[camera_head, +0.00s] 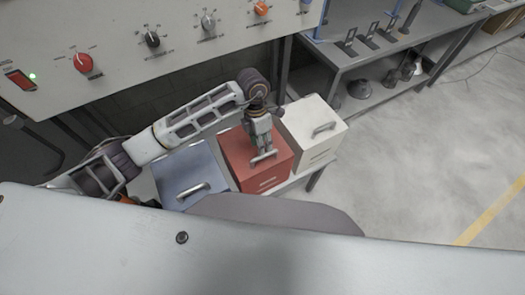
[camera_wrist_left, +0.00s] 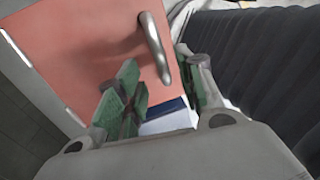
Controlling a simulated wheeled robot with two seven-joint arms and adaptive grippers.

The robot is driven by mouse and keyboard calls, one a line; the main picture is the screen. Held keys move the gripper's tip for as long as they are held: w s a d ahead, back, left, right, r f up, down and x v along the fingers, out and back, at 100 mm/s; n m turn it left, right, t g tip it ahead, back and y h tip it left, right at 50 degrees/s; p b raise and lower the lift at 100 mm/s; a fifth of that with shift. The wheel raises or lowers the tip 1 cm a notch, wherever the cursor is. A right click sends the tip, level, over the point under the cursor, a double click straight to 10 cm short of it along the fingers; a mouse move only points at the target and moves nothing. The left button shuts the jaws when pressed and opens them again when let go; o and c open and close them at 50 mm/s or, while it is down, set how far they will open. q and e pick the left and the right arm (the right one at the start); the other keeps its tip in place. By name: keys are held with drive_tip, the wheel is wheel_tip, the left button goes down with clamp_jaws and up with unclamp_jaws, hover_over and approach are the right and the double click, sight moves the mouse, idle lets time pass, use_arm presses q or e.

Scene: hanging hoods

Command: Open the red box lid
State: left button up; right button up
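The red box (camera_head: 262,181) sits on a low bench between two other boxes, its lid (camera_head: 234,146) lying flat and closed. A silver bar handle (camera_head: 264,157) is on the lid. My left gripper (camera_head: 263,147) points down over the lid, close to the handle. In the left wrist view the lid (camera_wrist_left: 85,50) fills the upper left, and the handle (camera_wrist_left: 152,42) reaches down toward the gap between the green-padded fingers (camera_wrist_left: 164,76). The fingers are apart. I cannot tell whether they touch the handle. My right gripper is not in view.
A blue-grey box (camera_head: 185,165) stands to the left and a white box (camera_head: 308,122) to the right, both close to the red box. A control panel (camera_head: 120,35) with knobs overhangs behind. A grey shelf (camera_head: 365,55) stands at the back right. Open floor (camera_head: 420,140) lies to the right.

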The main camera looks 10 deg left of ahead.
use_arm(q)
drive_tip(key=shift+s+d+f+p, duration=0.1)
drive_tip(key=shift+s+f, duration=0.05)
drive_tip(key=shift+f, duration=0.7)
drive_tip(key=shift+s+d+f+p, duration=0.1)
drive_tip(key=shift+s+f, duration=0.05)
drive_tip(key=shift+f, duration=0.7)
drive_tip(key=shift+s+d+f+p, duration=0.1)
drive_tip(key=shift+s+f, duration=0.05)
drive_tip(key=shift+f, duration=0.7)
clamp_jaws()
